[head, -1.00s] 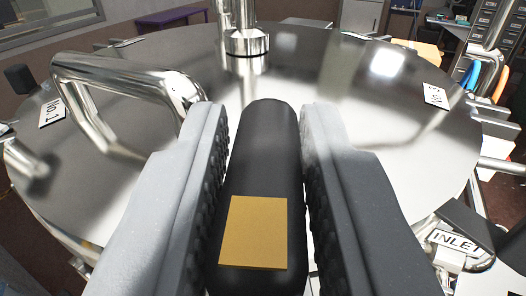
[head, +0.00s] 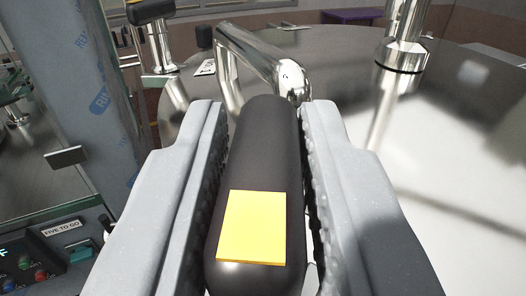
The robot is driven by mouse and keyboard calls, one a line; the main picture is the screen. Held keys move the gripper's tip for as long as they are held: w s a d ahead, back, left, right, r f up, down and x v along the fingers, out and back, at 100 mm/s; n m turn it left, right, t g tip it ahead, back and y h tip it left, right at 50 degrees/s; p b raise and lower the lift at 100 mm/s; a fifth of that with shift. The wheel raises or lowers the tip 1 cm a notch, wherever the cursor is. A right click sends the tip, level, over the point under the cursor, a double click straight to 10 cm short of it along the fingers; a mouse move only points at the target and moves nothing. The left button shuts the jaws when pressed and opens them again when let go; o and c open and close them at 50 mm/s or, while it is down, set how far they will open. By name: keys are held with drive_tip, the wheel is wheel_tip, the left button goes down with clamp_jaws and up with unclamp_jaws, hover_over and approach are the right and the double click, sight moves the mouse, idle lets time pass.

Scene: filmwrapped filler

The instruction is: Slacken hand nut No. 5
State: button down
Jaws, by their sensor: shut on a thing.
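My gripper (head: 262,180) is shut on a black, round-ended grip (head: 258,150) with a yellow square patch facing me. It looks like the handle of a hand nut; I see no number on it, and its stem is hidden below. The textured pads of both fingers lie along its sides. A similar black grip (head: 150,12) on a shiny metal post stands at the top left, beyond the lid's edge. The polished round lid (head: 455,150) lies beyond my gripper and to the right.
A bent metal handle (head: 262,60) rises from the lid just beyond my fingertips. A metal pipe (head: 403,40) stands on the lid at the right. At left are a film-wrapped column (head: 98,95) and a control panel (head: 55,255) labelled "FIVE TO GO".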

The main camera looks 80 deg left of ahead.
drive_tip(key=shift+w+n+g, duration=0.1)
drive_tip(key=shift+n+g, duration=0.95)
drive_tip(key=shift+g, duration=0.6)
drive_tip(key=shift+n+g, duration=1.05)
drive_tip(key=shift+g, duration=0.6)
drive_tip(key=shift+r+n+g, duration=0.1)
drive_tip(key=shift+n+g, duration=0.3)
drive_tip(key=shift+g, duration=0.2)
drive_tip(key=shift+r+n+g+h, duration=0.1)
drive_tip(key=shift+n+g+h, duration=0.5)
drive_tip(key=shift+n+g, duration=0.9)
drive_tip(key=shift+m+g, duration=0.3)
drive_tip(key=c, duration=1.3)
unclamp_jaws()
drive_tip(key=shift+c, duration=0.2)
drive_tip(key=shift+d, duration=0.15)
